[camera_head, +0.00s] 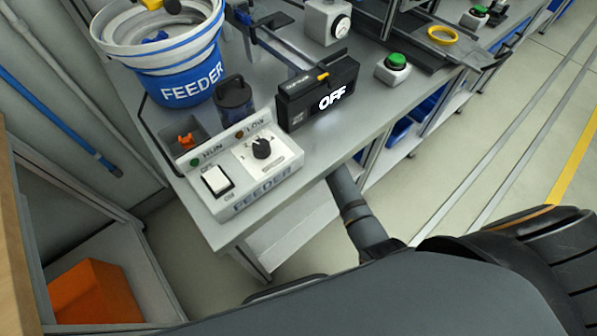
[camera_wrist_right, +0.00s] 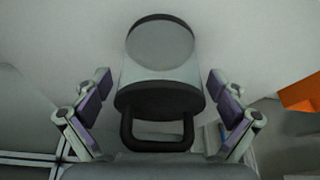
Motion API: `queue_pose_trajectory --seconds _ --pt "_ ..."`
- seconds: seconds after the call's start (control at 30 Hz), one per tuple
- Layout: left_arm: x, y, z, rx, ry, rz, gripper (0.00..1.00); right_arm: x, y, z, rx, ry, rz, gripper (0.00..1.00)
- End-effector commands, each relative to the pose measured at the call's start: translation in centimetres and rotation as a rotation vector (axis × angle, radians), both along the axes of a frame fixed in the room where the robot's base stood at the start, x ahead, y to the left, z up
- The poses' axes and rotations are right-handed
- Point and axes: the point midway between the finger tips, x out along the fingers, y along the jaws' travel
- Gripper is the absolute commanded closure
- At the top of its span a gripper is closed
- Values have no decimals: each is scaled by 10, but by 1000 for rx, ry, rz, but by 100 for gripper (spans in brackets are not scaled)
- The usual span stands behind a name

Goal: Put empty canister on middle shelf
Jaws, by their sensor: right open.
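In the right wrist view, a canister (camera_wrist_right: 160,72) with a pale grey body, a dark band and a black loop handle lies between the two fingers of my right gripper (camera_wrist_right: 160,84). The fingers are open, with a gap visible on each side of the canister. I cannot tell whether it is empty. In the head view, a dark, see-through canister (camera_head: 235,97) with a lid stands on the grey bench beside the feeder bowl. Neither gripper shows in the head view. A shelf unit (camera_head: 150,262) is partly visible at lower left; its middle shelf cannot be made out.
The bench (camera_head: 190,105) holds the blue and white feeder bowl (camera_head: 180,60), a feeder control box (camera_head: 238,165), a black display reading OFF (camera_head: 318,92) and a green button box (camera_head: 393,70). An orange bin (camera_head: 92,293) sits at lower left. Open floor lies at right.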

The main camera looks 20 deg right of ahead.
Motion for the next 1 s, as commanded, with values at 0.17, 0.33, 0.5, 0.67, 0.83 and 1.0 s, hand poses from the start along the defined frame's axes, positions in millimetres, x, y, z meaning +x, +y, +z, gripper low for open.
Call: queue_pose_trajectory --seconds 0.17,0.33,0.5,0.67,0.83,1.0 --pt "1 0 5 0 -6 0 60 -3 -3 15 -1 -2 -1 3" --pt "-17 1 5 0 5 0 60 -38 -29 13 -6 4 0 3" --pt "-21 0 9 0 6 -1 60 -71 -55 13 -5 4 1 3" --pt "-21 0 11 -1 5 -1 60 -91 -70 13 -3 2 1 3" --pt "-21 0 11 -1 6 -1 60 -99 -75 13 0 0 1 3" --pt "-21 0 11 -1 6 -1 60 -99 -75 13 1 0 0 3"
